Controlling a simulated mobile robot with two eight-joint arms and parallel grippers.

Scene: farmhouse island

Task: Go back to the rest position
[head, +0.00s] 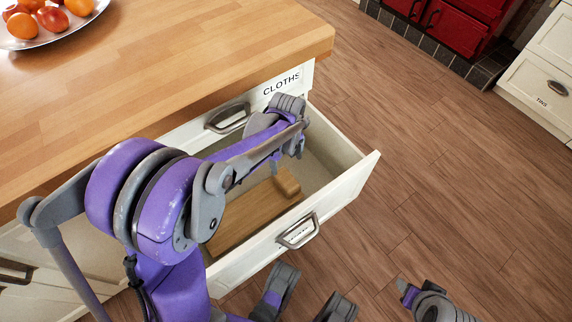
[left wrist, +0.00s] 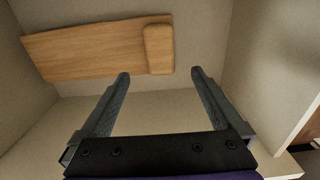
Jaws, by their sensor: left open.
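My left arm comes in from the left in the head view and reaches down into an open cream drawer (head: 345,195). My left gripper (head: 275,163) is over the drawer's inside, partly hidden by its own wrist. In the left wrist view both fingers of my left gripper (left wrist: 160,75) are spread wide with nothing between them. A flat wooden board with a thicker block at one end (head: 245,212) lies in the drawer; it also shows beyond the fingertips in the left wrist view (left wrist: 95,50). Grey and purple parts of mine show at the bottom edge; I cannot make out my right gripper's jaws.
The wooden island top (head: 190,50) overhangs above the open drawer. A closed drawer labelled CLOTHS (head: 285,95) sits just over it. A plate of fruit (head: 75,28) stands at the upper left. A red stove (head: 455,22) is at the back. The wood floor (head: 450,170) at the right is clear.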

